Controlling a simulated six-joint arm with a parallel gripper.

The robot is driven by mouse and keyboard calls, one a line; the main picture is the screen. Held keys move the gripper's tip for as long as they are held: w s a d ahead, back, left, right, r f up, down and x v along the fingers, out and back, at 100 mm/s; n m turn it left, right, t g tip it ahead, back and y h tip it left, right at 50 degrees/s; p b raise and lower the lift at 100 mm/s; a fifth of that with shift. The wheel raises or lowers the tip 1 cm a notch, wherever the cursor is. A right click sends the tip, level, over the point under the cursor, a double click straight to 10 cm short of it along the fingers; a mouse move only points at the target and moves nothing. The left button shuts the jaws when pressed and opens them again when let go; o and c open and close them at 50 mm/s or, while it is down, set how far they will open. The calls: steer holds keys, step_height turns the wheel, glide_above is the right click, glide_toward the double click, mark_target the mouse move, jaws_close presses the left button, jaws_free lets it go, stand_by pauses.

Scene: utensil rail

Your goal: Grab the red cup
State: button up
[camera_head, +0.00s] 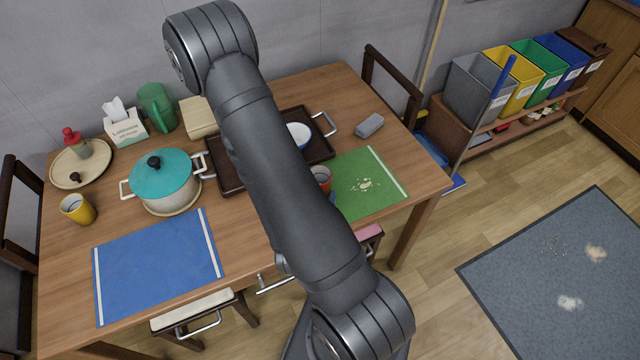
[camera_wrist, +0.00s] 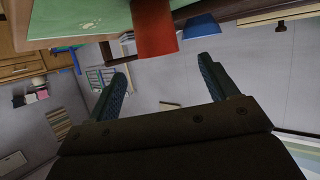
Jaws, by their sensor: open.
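The red cup (camera_head: 321,178) stands on the table beside the left edge of the green placemat (camera_head: 375,200), partly hidden behind my arm in the head view. In the wrist view, which looks upside down, the red cup (camera_wrist: 154,28) shows at the top, ahead of my fingertips. My gripper (camera_wrist: 163,67) is open, and the space between its fingers looks empty. The cup appears beyond the fingers, not between them. In the head view my arm hides most of my gripper.
A dark tray (camera_head: 228,184) with a white-and-blue bowl (camera_head: 299,135) lies behind the cup. A grey block (camera_head: 369,125) rests to the right. Crumbs lie on the green placemat.

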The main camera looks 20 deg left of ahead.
glide_toward(322, 170)
steer(key=w+f, duration=0.1)
steer(key=w+a+f, duration=0.1)
steer(key=shift+w, duration=0.3)
steer(key=shift+r+x, duration=0.2)
steer(key=shift+x, duration=1.15)
steer(key=shift+r+x, duration=0.15)
steer(key=shift+x, duration=1.2)
steer(key=shift+w+d, duration=0.2)
steer(key=c, duration=1.1)
